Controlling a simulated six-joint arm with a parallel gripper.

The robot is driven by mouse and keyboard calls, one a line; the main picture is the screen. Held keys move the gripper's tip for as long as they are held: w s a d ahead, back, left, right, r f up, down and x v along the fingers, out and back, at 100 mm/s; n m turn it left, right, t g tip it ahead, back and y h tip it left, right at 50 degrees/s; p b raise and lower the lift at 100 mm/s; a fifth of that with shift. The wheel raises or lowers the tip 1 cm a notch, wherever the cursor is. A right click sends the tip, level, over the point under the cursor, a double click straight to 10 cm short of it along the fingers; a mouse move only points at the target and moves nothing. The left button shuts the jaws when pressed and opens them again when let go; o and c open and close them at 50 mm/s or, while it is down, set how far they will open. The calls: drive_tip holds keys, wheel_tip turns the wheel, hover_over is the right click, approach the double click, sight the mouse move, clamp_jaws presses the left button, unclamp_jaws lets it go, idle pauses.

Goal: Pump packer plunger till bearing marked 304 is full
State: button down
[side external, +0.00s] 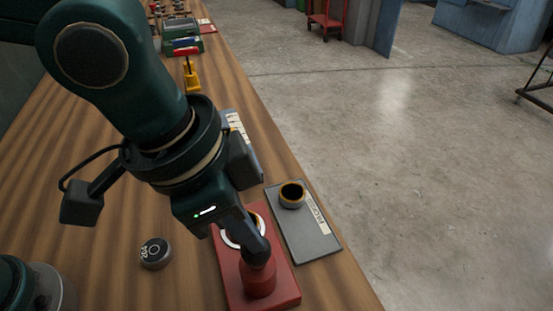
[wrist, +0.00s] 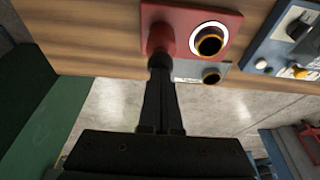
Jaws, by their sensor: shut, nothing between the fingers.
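The packer is a red base (side external: 232,285) with a short red plunger (side external: 259,282) near its front; the plunger also shows in the wrist view (wrist: 160,38). My gripper (side external: 258,256) is shut and empty, its dark fingertips pointing down at the plunger top and apparently touching it. A bearing with a dark centre and gold rim (wrist: 209,42) sits in a white ring on the packer; my gripper partly hides it in the side view. Its number and how full it is cannot be read.
A grey labelled tray (side external: 312,243) right of the packer holds another gold-rimmed ring (side external: 292,195). A dark round piece with an upside-down marking (side external: 156,253) lies left on the wooden bench (side external: 110,215). A yellow tool with a red handle (side external: 191,75) stands farther back.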

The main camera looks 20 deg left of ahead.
drive_tip(key=shift+f, duration=0.2)
drive_tip(key=d+v, duration=0.1)
drive_tip(key=v, duration=1.3)
drive_tip(key=shift+w+r, duration=0.3)
drive_tip(key=shift+w, duration=0.1)
